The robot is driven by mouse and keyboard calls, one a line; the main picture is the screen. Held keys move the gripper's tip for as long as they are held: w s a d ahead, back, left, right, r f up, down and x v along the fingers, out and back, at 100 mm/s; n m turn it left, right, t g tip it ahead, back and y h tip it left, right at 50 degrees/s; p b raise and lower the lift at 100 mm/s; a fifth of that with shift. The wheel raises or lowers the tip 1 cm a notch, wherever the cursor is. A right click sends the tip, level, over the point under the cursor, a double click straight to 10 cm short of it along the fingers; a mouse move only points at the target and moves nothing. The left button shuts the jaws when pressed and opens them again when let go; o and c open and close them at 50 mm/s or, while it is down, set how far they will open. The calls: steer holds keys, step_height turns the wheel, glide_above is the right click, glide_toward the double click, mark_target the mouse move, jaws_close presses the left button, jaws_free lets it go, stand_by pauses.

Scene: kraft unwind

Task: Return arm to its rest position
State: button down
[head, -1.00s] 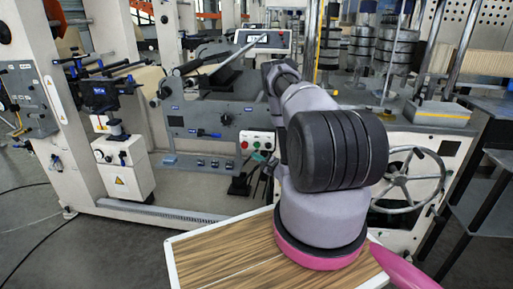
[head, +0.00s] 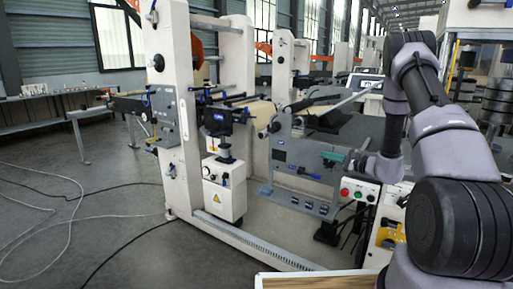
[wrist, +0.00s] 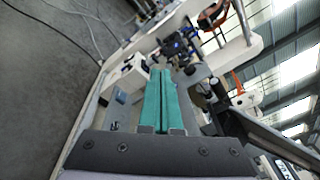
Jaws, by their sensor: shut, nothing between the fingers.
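My gripper (wrist: 161,98) shows in the wrist view with its two green fingers side by side, shut and empty. The wrist view is tilted, with the machine frame and the floor beyond the fingertips. In the head view my arm rises at the right, and the green fingers of my gripper (head: 333,157) show small in front of the machine's grey side plate (head: 300,168). I cannot tell how far the fingertips are from that plate.
The white machine frame (head: 181,110) stands at the centre. A control box with red and green buttons (head: 359,191) sits below my gripper. A wood-grain top (head: 318,281) shows at the bottom edge. Grey floor with loose cables (head: 75,215) is open at the left.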

steer(key=s+a+r+n+g, duration=0.5)
steer(key=s+a+r, duration=0.1)
steer(key=s+r, duration=0.35)
steer(key=s+a+r+n+g, duration=0.4)
steer(key=s+a+r+g, duration=0.15)
steer(key=s+r, duration=0.45)
steer(key=s+d+r+n+t+h, duration=0.2)
steer(key=s+d+r+h, duration=0.2)
steer(key=s, duration=0.4)
steer(key=s+d+r+n+t+h, duration=0.2)
steer(key=s+r+h, duration=0.3)
steer(key=s, duration=0.4)
steer(key=shift+s+d+r+t+h, duration=0.2)
steer(key=shift+d+r+t+h, duration=0.2)
steer(key=shift+d+t+h, duration=0.45)
